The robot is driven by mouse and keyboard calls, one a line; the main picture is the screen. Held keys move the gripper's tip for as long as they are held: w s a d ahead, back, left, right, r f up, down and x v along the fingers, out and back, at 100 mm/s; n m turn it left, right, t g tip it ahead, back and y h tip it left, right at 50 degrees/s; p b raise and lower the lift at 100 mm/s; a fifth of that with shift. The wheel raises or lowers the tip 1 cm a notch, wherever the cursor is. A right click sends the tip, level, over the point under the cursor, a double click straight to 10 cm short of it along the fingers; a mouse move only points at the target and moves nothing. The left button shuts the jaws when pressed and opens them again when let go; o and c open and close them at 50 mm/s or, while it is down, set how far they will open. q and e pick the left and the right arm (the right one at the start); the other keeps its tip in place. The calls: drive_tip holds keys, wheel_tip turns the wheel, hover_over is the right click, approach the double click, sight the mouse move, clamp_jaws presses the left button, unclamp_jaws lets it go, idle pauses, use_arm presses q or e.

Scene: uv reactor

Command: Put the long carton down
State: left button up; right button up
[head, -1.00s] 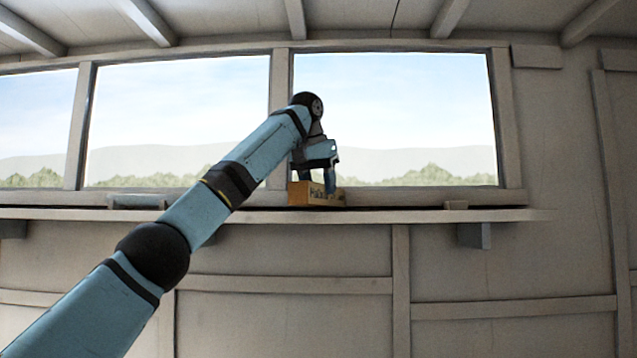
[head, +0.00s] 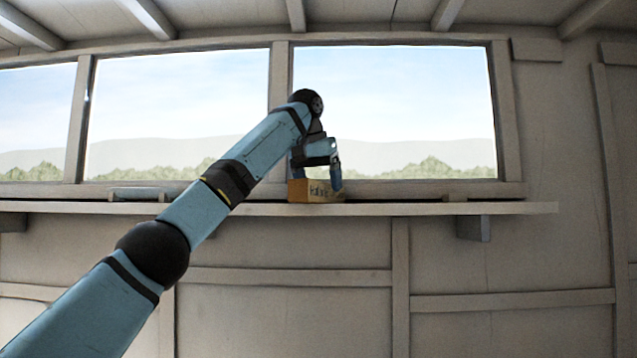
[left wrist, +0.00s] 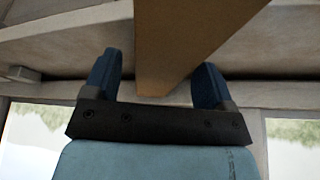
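The long carton (head: 313,191), orange-brown with dark lettering on its side, rests on the wooden wall shelf (head: 420,208) under the window. My left gripper (head: 317,175) is just above it, pointing down, with its fingers apart on either side of the carton. In the left wrist view, the carton (left wrist: 180,35) lies between the blue fingers of my left gripper (left wrist: 157,62). A gap shows beside the left finger; the right finger is close to the carton, and I cannot tell if it touches. My right gripper is not in view.
A flat grey-blue item (head: 140,193) lies on the shelf at the left, partly behind my left arm. A small low block (head: 455,198) is on the shelf to the right. The shelf between carton and block looks clear. The window frame (head: 281,120) stands behind.

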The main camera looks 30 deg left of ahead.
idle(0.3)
use_arm(q)
drive_tip(key=a+v, duration=0.1)
drive_tip(key=v, duration=1.2)
drive_tip(key=shift+d+r+p, duration=0.35)
drive_tip(key=shift+d+r, duration=0.1)
drive_tip(key=shift+d, duration=0.05)
drive_tip(key=shift+s, duration=0.1)
